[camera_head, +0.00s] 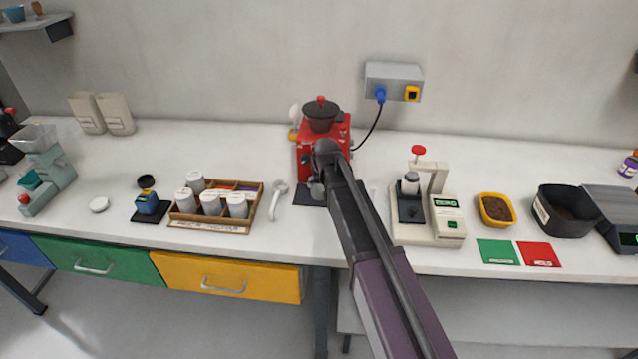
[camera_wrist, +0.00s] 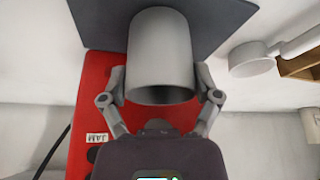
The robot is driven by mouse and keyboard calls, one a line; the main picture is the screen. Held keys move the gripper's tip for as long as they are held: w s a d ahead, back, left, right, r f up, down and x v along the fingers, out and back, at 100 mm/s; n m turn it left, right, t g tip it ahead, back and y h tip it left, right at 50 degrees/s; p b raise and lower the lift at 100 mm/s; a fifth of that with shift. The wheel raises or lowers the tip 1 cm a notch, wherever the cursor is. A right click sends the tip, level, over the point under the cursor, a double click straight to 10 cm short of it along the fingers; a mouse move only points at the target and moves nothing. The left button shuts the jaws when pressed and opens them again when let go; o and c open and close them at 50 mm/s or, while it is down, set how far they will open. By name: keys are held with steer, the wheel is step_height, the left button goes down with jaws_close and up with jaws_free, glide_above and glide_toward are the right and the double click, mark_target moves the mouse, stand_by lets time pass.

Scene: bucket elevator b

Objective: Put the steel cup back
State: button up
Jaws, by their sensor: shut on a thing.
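The steel cup (camera_wrist: 160,45) is plain grey and fills the middle of the wrist view, its open rim facing toward the camera. My gripper (camera_wrist: 160,82) has one finger on each side of it and is shut on it. In the head view my gripper (camera_head: 318,189) is low at the front of the red machine (camera_head: 305,150), and my arm mostly hides the cup. A dark mat (camera_head: 303,198) lies in front of the machine; it shows behind the cup in the wrist view (camera_wrist: 225,18). I cannot tell whether the cup touches the mat.
A white spoon-like tool (camera_head: 277,200) and a wooden tray of canisters (camera_head: 183,217) lie left of the mat. A scale-like press device (camera_head: 443,219) stands to the right. A cable (camera_head: 371,130) runs from the machine to the wall socket box (camera_head: 394,75).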

steer(key=shift+f, duration=0.2)
steer(key=o, duration=1.1)
steer(key=shift+o, duration=0.2)
steer(key=shift+r, duration=0.2)
steer(key=p+v, duration=1.1)
steer(key=v, duration=0.1)
stand_by(0.4)
